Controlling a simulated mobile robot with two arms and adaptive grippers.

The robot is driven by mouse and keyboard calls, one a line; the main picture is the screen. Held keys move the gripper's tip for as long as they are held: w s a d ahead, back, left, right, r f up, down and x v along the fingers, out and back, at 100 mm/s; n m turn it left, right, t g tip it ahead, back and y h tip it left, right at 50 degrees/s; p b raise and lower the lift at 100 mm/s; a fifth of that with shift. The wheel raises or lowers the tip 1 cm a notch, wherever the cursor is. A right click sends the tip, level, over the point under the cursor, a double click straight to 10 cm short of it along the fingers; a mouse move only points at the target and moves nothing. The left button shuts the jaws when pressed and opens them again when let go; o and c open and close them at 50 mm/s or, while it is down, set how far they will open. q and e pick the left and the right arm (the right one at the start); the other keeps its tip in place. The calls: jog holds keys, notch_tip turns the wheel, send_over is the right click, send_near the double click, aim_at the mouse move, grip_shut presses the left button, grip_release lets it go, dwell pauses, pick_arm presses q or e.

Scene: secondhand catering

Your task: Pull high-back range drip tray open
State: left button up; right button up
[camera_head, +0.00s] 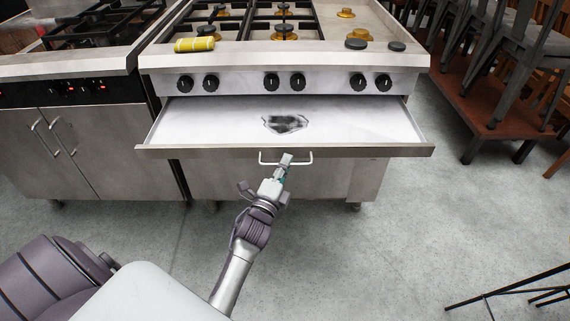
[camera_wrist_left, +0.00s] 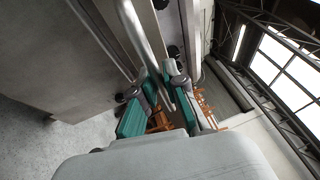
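The drip tray (camera_head: 200,120) is a wide, shallow metal drawer under the range's knob panel. It is pulled well out, with its pale inside and a dark patch showing. A thin bar handle (camera_head: 302,161) is on its front lip (camera_head: 380,151). My left gripper (camera_head: 285,161) is at the middle of this handle. In the left wrist view the handle bar (camera_wrist_left: 148,45) runs between the teal-padded fingers, which close in on it from both sides. The exact contact is partly hidden. My right gripper is not in view.
The high-back range (camera_head: 285,55) has several black knobs and brass burners. A yellow roll (camera_head: 194,44) lies on its top. Another cooker (camera_head: 75,120) stands at left. Stacked chairs (camera_head: 500,55) stand at right on a brown platform. Grey floor (camera_head: 420,220) is clear right of the tray.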

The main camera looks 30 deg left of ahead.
pick_arm(q)
jog(key=o, duration=0.3)
jog(key=v, duration=1.2)
